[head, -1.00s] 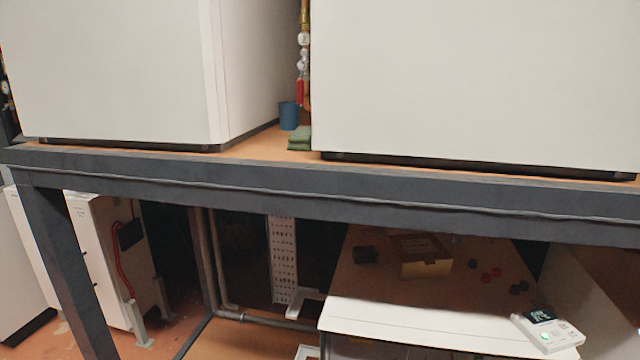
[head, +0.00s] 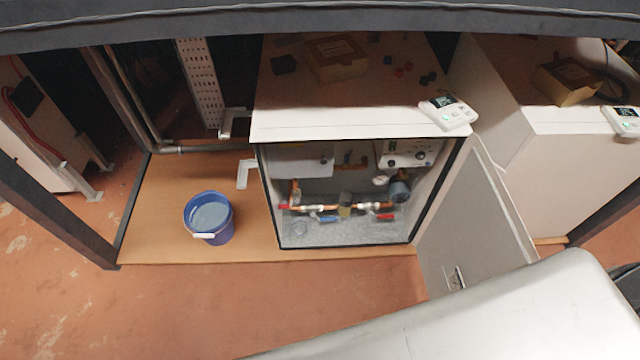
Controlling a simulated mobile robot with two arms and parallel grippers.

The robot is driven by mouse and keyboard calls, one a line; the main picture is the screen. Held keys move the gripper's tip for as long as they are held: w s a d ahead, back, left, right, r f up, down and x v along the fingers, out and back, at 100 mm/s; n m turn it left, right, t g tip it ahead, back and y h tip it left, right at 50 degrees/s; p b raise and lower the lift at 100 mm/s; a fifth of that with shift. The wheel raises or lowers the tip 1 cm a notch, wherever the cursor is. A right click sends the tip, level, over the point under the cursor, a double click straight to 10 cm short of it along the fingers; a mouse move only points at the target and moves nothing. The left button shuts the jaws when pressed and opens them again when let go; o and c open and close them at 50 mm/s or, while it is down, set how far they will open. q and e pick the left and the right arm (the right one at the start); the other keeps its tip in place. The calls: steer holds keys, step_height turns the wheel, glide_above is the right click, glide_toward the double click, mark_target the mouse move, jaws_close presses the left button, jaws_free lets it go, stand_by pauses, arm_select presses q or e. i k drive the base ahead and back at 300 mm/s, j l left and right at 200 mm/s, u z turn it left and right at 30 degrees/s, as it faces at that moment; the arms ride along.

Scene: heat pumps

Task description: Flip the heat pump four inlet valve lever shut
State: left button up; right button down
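A white heat pump cabinet (head: 350,112) stands on the lower shelf with its front door (head: 470,225) swung open to the right. Inside are copper pipes and fittings, with a blue lever (head: 325,218) low at left-centre and a red lever (head: 385,217) low at right. A smaller red part (head: 284,206) sits at the left end of the pipe. No number shows on the cabinet, so I cannot tell which pump or lever is the four inlet. The levers are too small to judge their exact position. Neither of my grippers is in view.
A blue bucket (head: 210,217) stands on the shelf left of the cabinet. A white controller (head: 448,112) and a cardboard box (head: 337,58) lie on the cabinet top. A dark beam (head: 300,22) crosses above. A second white unit (head: 570,150) stands right.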

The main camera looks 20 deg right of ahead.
mark_target(327, 218)
steer(key=i+j+z, duration=0.65)
steer(key=j, duration=0.2)
steer(key=j+z, duration=0.25)
steer(key=i+j+z, duration=0.2)
steer(key=j, duration=0.25)
